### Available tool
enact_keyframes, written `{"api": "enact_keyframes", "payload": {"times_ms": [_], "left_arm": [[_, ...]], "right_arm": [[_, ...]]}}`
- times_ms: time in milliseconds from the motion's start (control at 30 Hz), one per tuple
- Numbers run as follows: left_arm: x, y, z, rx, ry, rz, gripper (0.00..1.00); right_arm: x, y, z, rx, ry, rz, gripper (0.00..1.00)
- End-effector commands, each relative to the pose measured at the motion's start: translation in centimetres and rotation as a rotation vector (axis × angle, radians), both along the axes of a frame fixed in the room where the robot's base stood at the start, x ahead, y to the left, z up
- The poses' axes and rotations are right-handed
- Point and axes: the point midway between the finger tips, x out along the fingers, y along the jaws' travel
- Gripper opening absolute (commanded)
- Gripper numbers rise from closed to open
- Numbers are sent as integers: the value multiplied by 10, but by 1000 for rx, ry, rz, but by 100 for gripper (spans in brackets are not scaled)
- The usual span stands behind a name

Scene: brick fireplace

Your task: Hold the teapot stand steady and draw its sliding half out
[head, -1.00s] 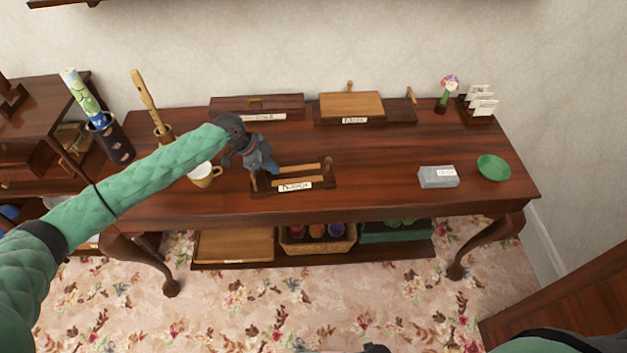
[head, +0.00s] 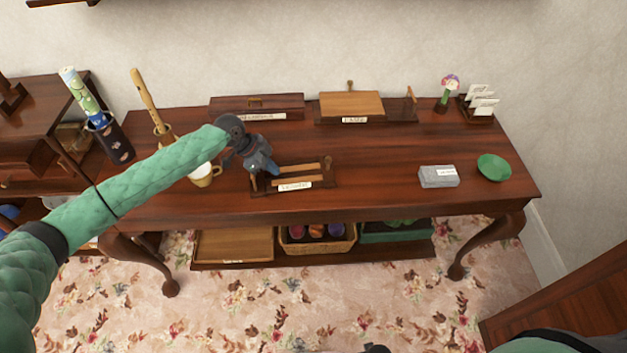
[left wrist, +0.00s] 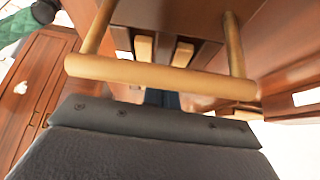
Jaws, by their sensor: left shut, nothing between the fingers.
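The teapot stand (head: 322,184) is a low dark wooden frame with two light slats and a white label. It lies on the table near the front, left of the middle. My left gripper (head: 270,168) is over its left end and covers part of it. It is shut with nothing held. In the left wrist view a light wooden bar handle (left wrist: 160,76) on two posts crosses in front of the gripper, with the slats (left wrist: 183,54) beyond it. Blue fingertips (left wrist: 162,97) show just below the bar; contact cannot be told.
A cream mug (head: 202,176) stands close left of the stand, under my left forearm. A dark box (head: 230,104) and a light-topped wooden stand (head: 352,104) are behind. A grey box (head: 438,177) and green bowl (head: 494,167) lie right. The table's middle right is clear.

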Motion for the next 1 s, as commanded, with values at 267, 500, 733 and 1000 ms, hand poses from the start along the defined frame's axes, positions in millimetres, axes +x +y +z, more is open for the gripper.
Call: {"api": "enact_keyframes", "payload": {"times_ms": [267, 500, 733, 1000], "left_arm": [[0, 0, -5, 0, 0, 0, 0], [0, 0, -9, 0, 0, 0, 0], [0, 1, -13, 1, 0, 0, 0], [0, 1, -14, 2, 1, 0, 0]], "right_arm": [[0, 0, -3, 0, 0, 0, 36], [0, 0, -5, 0, 0, 0, 36], [0, 0, -6, 0, 0, 0, 36], [0, 0, -6, 0, 0, 0, 36]]}}
